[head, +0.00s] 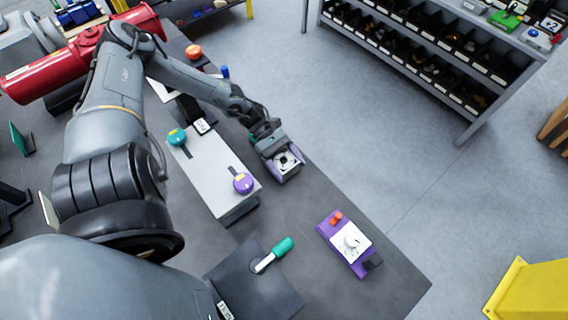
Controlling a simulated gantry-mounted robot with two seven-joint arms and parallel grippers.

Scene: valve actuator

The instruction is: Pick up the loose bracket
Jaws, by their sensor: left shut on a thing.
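My left gripper (285,165) is above the dark table, near its right edge and to the right of the grey plate. It is shut on a small light piece with a dark round middle, which I take to be the bracket (287,160). The gripper hides part of this piece, so its full shape and any gap below it cannot be told. My right gripper is not in view.
The grey plate (205,165) carries a teal knob (176,137) and a purple knob (243,183). A shelf of bins (440,40) stands beyond open floor.

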